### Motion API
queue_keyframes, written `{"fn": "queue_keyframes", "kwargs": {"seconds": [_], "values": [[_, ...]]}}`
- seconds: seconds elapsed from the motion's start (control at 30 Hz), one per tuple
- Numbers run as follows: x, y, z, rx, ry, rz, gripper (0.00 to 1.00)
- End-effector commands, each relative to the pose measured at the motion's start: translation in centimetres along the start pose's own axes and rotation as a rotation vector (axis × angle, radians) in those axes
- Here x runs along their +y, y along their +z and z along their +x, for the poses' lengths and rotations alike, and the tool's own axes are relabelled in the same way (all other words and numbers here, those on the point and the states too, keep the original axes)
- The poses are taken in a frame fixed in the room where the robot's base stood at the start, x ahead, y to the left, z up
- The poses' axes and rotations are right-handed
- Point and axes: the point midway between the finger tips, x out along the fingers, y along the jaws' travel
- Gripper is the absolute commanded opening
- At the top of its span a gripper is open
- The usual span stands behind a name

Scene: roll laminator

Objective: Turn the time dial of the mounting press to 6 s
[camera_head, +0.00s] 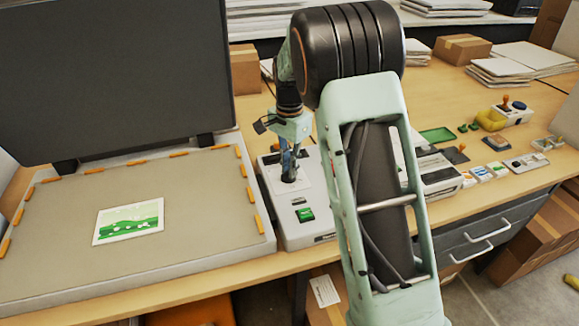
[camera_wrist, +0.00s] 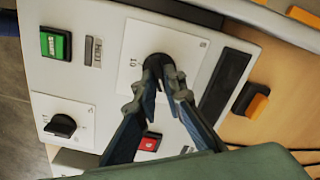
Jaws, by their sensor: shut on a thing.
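The mounting press has a wide grey bed (camera_head: 200,192) with its dark lid (camera_head: 110,75) raised, and a pale control box (camera_head: 310,236) stands to its right. My gripper (camera_head: 288,178) points down over the box. In the wrist view my gripper (camera_wrist: 161,78) is shut on a black dial (camera_wrist: 156,61) on a white scale plate (camera_wrist: 134,42). The fingers hide part of this dial, and its pointer reading cannot be told. A second black dial (camera_wrist: 62,125) sits apart on its own white plate. The dials' labels are too small to tell which sets time.
A green switch (camera_wrist: 57,43), a red button (camera_wrist: 150,141) and a dark display (camera_wrist: 224,82) lie close around the held dial. A green picture (camera_head: 128,221) lies on the bed. Orange clips line the bed's edge. Small tools and boxes crowd the table at right.

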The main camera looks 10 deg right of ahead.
Motion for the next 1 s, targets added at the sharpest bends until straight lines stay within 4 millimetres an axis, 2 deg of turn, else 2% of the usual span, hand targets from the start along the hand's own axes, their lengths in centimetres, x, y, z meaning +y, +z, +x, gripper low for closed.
{"fn": "queue_keyframes", "kwargs": {"seconds": [0.1, 0.13, 0.27, 0.63, 0.77, 1.0], "values": [[0.0, -0.1, -0.1, 0.002, -0.002, -0.001, 0.00], [0.0, -0.1, -0.1, 0.002, -0.002, -0.001, 0.11], [0.0, -0.1, -0.1, 0.002, -0.001, -0.001, 0.26], [-0.1, 0.0, -0.6, 0.001, -0.001, -0.002, 0.27], [-0.1, -0.1, -2.4, 0.003, -0.003, -0.002, 0.27], [-0.1, -0.1, -7.6, 0.004, -0.004, -0.002, 0.27]]}}
